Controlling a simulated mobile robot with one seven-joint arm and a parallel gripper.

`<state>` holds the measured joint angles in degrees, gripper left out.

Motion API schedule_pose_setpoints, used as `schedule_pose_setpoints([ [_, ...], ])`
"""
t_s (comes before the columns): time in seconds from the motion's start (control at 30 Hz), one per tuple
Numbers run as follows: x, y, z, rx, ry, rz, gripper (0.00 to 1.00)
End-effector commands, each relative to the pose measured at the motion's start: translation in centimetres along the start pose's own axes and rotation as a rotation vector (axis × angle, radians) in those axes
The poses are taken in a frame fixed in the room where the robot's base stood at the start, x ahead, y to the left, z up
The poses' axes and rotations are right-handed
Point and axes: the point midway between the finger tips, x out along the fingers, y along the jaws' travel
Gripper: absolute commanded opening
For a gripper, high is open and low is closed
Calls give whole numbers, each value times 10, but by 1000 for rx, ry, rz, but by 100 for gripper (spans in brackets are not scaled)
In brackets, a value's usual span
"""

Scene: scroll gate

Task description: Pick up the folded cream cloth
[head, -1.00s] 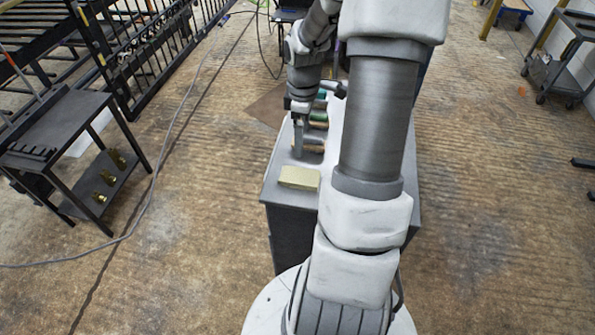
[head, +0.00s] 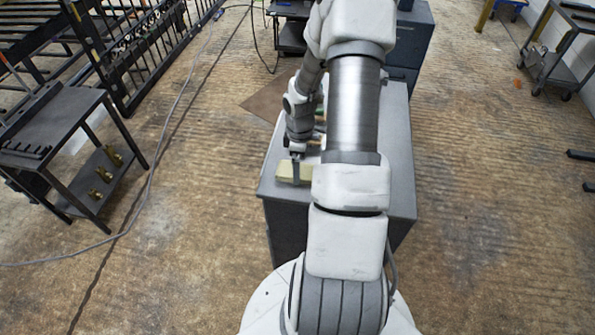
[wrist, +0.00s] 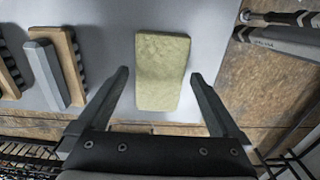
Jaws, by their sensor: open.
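The folded cream cloth (wrist: 162,72) is a pale yellow-green rectangular block lying flat on the grey cabinet top. In the wrist view it lies between and ahead of the two fingers, with a gap on each side. In the head view the cloth (head: 283,172) is at the front left of the top, partly hidden by my gripper and arm. My gripper (wrist: 163,97) is open and empty, with its fingers pointing toward the cloth. In the head view my gripper (head: 296,174) is over the cloth; its height above it is hard to judge.
The grey cabinet top (wrist: 105,30) also holds brushes with wooden backs (wrist: 70,62) and a grey bar (wrist: 47,72) at the left of the wrist view. A dark shelf table (head: 60,130) with brass pieces stands at the left. Brown floor surrounds the cabinet.

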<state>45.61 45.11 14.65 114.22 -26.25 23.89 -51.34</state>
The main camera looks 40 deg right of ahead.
Motion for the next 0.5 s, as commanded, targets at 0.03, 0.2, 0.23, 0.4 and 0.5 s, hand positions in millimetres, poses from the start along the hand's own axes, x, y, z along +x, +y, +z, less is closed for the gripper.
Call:
schedule_pose_setpoints([
  [0.03,6,0,0,-1,0,-1,100],
  [0.2,12,0,0,-1,0,1,100],
  [0.23,12,0,0,-1,0,1,100],
  [0.4,11,0,0,-1,0,2,93],
  [0.5,11,0,0,-1,0,1,75],
])
